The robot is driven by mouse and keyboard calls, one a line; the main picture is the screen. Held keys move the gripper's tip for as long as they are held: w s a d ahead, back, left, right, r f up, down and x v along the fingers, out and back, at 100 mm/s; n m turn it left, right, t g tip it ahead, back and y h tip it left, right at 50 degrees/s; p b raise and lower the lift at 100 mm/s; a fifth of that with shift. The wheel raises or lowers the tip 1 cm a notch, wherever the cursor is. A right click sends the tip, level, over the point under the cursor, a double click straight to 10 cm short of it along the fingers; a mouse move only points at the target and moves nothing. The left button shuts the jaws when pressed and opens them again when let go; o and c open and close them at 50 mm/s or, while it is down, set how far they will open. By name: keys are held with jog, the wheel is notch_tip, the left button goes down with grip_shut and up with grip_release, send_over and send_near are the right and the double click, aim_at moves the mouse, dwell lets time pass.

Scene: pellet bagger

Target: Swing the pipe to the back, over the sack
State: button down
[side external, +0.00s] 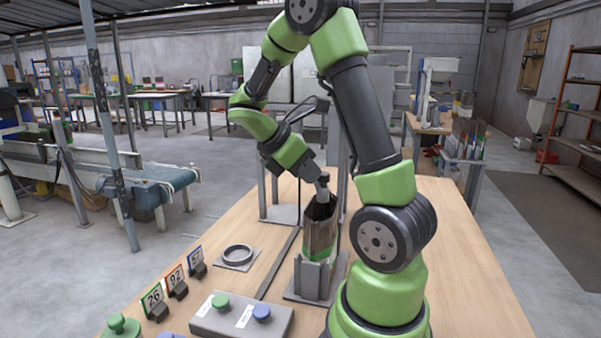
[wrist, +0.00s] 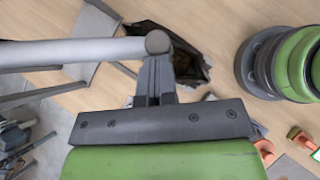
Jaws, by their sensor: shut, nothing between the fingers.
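The sack (side external: 319,232) stands upright in a grey holder (side external: 314,278), brown with a green band low down. Its dark open mouth (wrist: 192,66) shows in the wrist view. The grey pipe (wrist: 75,53) comes in from the left there, and its rounded end overlaps the left part of the mouth in the picture. In the side view a short light-grey piece, seemingly the pipe's end (side external: 322,194), shows at the sack's top. My gripper (wrist: 155,68) is shut and empty, its fingertips right beside the pipe's end; I cannot tell if they touch. It also shows in the side view (side external: 322,180).
A control box (side external: 240,318) with green and blue knobs sits at the front. Number cards 26 (side external: 153,298), 92 and 57 stand at the left edge. A grey ring (side external: 238,254) lies left of the sack. The table right of my arm is clear.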

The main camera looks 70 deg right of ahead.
jog(key=shift+s+d+f, duration=0.15)
jog(key=shift+s, duration=0.25)
jog(key=shift+w+a, duration=0.25)
jog(key=w+a+f+v, duration=0.1)
jog(key=w+f+v, duration=0.1)
jog(key=v, duration=1.1)
jog(key=s+a+m+t+y, duration=0.4)
jog(key=a+m+t, duration=0.2)
jog(key=a, duration=0.2)
jog(key=s+a+m+t+y, duration=0.3)
jog(key=s+a+m+t, duration=0.2)
jog(key=a+m+t, duration=0.1)
jog(key=shift+a+r+t+y, duration=0.4)
jog(key=shift+a+t, duration=0.4)
jog(key=shift+a, duration=0.05)
